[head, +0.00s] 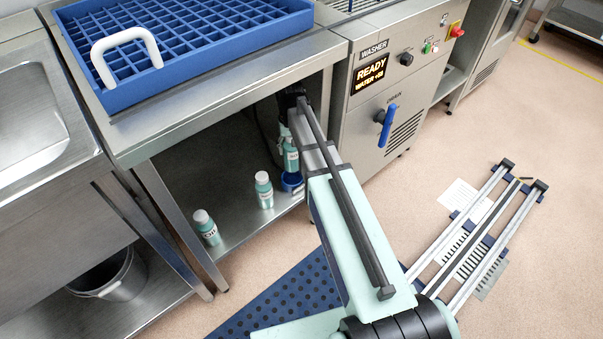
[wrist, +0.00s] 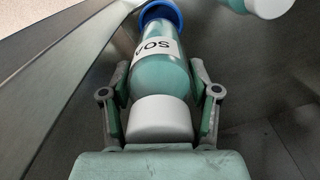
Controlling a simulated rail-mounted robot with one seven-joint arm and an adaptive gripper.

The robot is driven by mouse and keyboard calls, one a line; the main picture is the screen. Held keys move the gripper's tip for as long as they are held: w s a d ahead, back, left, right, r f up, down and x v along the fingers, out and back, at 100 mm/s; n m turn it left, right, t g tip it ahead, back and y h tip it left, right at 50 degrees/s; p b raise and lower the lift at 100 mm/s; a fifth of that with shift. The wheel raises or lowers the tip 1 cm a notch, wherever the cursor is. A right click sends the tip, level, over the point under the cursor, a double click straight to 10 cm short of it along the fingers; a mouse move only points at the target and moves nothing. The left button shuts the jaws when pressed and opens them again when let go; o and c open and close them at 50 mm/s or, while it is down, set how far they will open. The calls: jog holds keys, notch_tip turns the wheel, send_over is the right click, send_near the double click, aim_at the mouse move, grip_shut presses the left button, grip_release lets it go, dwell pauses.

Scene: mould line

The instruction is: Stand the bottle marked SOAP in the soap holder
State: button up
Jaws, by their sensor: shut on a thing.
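The green bottle with a white cap (wrist: 160,118) and a label reading "SOA" is between the fingers of my gripper (wrist: 158,80), which is shut on it. In the head view this bottle (head: 291,158) hangs roughly upright under the bench, below my gripper. The blue round soap holder (head: 292,182) is on the lower shelf just under the bottle. In the wrist view its blue rim (wrist: 163,9) shows at the bottle's far end. I cannot tell whether the base is inside the rim or just above it.
Two similar white-capped bottles stand on the lower shelf, one near the holder (head: 264,190) and one farther left (head: 207,228). The bench (head: 225,95) with a blue rack (head: 190,50) is overhead. The washer (head: 385,100) stands right; a bench leg (head: 172,220) is left.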

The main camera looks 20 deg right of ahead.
aim_at(292, 165)
notch_tip(292, 165, down, 9)
jog(key=shift+f+b, duration=0.15)
jog(key=shift+b, duration=1)
jog(key=shift+f, duration=0.15)
jog(key=shift+f, duration=0.15)
jog(key=o, duration=1.5)
jog(key=shift+c, duration=0.2)
